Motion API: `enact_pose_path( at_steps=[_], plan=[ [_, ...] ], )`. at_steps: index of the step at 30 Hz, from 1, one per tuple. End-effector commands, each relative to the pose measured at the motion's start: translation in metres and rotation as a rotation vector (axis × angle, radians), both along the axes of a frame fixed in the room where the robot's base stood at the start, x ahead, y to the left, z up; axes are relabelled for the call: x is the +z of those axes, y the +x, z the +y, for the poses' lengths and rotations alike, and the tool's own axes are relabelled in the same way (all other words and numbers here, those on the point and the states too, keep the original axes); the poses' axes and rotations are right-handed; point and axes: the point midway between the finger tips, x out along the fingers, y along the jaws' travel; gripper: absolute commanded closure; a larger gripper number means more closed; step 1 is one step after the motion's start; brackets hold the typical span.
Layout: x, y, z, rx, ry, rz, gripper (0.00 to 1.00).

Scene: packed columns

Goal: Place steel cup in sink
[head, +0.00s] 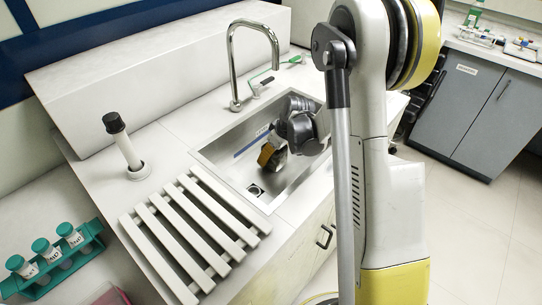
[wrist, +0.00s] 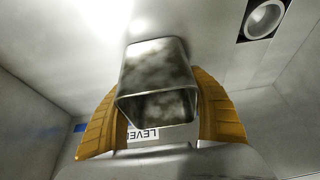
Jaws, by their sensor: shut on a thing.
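My gripper (head: 270,157) reaches down into the sink (head: 222,165) in the head view. In the wrist view, its two yellow-brown fingers (wrist: 160,115) are shut on the steel cup (wrist: 155,70), one on each side. The cup is a shiny grey vessel with its open mouth facing the wrist camera. The sink's metal floor and walls surround it in the wrist view. I cannot tell whether the cup touches the sink floor. In the head view the cup is mostly hidden by the gripper.
A drain (head: 255,190) is in the sink floor, and a tall faucet (head: 233,65) stands behind the basin. A slatted white rack (head: 190,230) lies on the counter to the left, near a black-topped post (head: 122,140). A green tube rack (head: 75,262) is at far left.

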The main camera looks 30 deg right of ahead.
Motion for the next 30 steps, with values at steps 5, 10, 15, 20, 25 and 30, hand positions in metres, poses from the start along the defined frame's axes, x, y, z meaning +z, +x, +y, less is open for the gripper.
enact_pose_path(
  at_steps=[5, 10, 15, 20, 25, 30],
  plan=[
    [-0.003, 0.000, 0.000, 0.000, 0.000, 0.000, 0.26],
    [-0.003, 0.000, 0.000, 0.000, 0.000, 0.000, 0.16],
    [-0.002, 0.000, 0.000, 0.000, 0.000, 0.000, 0.16],
    [0.012, -0.004, -0.002, -0.001, 0.000, 0.000, 0.16],
    [0.048, -0.017, -0.007, -0.002, 0.001, -0.001, 0.16],
    [0.083, -0.030, -0.012, -0.002, 0.001, 0.000, 0.16]
  ],
)
